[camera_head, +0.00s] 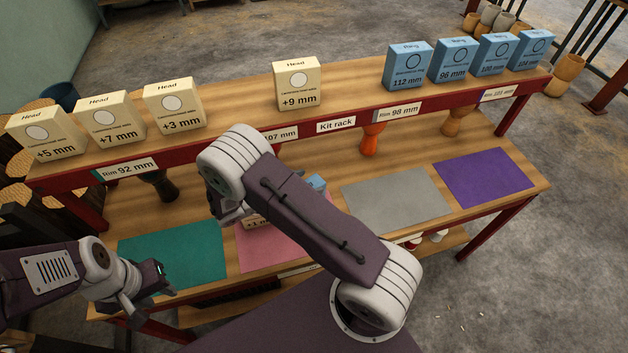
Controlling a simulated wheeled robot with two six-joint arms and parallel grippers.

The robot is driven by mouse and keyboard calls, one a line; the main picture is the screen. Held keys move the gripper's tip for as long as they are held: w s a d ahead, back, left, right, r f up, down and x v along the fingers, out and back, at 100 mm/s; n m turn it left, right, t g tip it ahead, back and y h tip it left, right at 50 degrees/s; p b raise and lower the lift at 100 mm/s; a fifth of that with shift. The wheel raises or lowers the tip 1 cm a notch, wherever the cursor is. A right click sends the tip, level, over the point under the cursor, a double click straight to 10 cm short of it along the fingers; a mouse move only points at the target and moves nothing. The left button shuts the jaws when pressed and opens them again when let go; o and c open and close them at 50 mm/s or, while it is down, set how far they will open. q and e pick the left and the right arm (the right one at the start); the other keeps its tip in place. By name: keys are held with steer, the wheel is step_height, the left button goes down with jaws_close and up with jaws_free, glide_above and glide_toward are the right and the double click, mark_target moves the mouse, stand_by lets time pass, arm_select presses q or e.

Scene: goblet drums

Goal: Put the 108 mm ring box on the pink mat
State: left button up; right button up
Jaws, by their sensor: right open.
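The pink mat (262,257) lies on the lower shelf between a teal mat and a grey mat, largely covered by my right arm. A blue box (317,182) shows only its top corner behind that arm, at the mat's back right; its label is hidden, and I cannot tell if it rests on the mat. A cream box (257,222) shows partly on the pink mat. My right gripper (230,212) is open at the mat's back left, partly hidden by its own arm. My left gripper (153,284) is over the teal mat's front left; its jaws are unclear.
Blue ring boxes marked 112 (407,68), 96 (453,62), 100 (494,56) and 104 mm (532,50) stand on the upper shelf. Cream head boxes (297,85) stand there too. The teal (180,255), grey (397,197) and purple (484,177) mats look bare.

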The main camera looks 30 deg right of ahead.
steer(key=v, duration=0.9)
steer(key=s+d+r+m+y, duration=0.1)
steer(key=s+m+y, duration=1.1)
steer(key=m, duration=0.8)
steer(key=shift+g+y, duration=0.4)
steer(key=shift+y, duration=0.3)
steer(key=shift+d, duration=0.15)
